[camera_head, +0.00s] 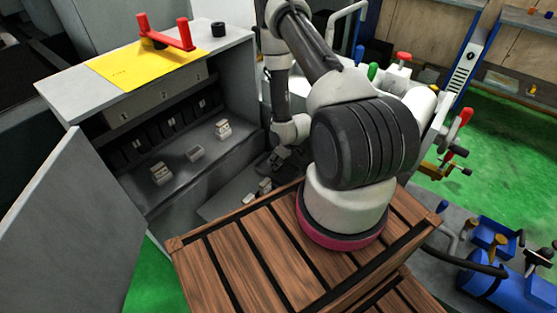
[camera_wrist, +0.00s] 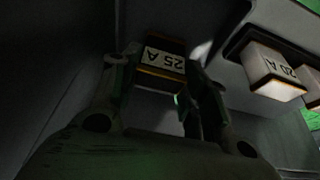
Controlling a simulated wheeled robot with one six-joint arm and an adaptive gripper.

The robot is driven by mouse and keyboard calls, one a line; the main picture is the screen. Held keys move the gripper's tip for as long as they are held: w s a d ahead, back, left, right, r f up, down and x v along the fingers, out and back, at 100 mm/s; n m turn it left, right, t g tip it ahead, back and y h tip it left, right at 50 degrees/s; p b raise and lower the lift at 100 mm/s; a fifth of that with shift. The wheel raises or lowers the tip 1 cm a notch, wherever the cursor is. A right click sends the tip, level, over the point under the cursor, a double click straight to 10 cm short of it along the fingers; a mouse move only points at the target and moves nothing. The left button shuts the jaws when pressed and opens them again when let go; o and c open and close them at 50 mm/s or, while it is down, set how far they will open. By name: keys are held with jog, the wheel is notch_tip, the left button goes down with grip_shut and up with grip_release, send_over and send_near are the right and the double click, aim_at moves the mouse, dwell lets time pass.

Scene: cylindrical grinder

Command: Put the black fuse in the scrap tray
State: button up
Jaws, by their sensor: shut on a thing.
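In the wrist view, my gripper (camera_wrist: 160,85) is shut on a fuse (camera_wrist: 163,58) with a dark body, a white "25 A" label and a thin orange stripe. The fuse sits between the two fingertips. In the head view, my gripper (camera_head: 277,160) is low at the right side of the open cabinet, and the held fuse is too small and dark to make out. A grey flat tray-like piece (camera_head: 222,204) lies below and left of my gripper, with small pale blocks (camera_head: 264,185) at its right. I cannot tell whether it is the scrap tray.
A white "20 A" fuse (camera_wrist: 272,72) is close at the right in the wrist view. The grey cabinet (camera_head: 215,45) has its door (camera_head: 75,220) open and pale fuse blocks (camera_head: 160,173) inside. A wooden crate (camera_head: 225,265) stands in front.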

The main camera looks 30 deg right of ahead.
jog(key=o, duration=1.1)
jog(key=shift+f, duration=0.1)
jog(key=s+d+r+m+h, duration=0.1)
jog(key=s+r, duration=0.1)
jog(key=r, duration=1.9)
jog(key=s+d+r+m+h, duration=0.1)
jog(key=s+r+h, duration=0.1)
jog(key=r, duration=2)
jog(key=s+a+r, duration=0.2)
jog(key=s+r, duration=0.3)
jog(key=s, duration=0.1)
jog(key=s+a+r+m+y, duration=0.1)
jog(key=s+a+r, duration=0.2)
jog(key=s+r, duration=0.2)
jog(key=s+a+r+m, duration=0.1)
jog(key=s+a+r, duration=0.1)
jog(key=s+r, duration=0.3)
jog(key=shift+s+a+r, duration=0.1)
jog(key=shift+s+a, duration=0.1)
jog(key=shift+s, duration=0.9)
jog(key=shift+s+a+r, duration=0.1)
jog(key=shift+s+a, duration=0.1)
jog(key=shift+s, duration=0.85)
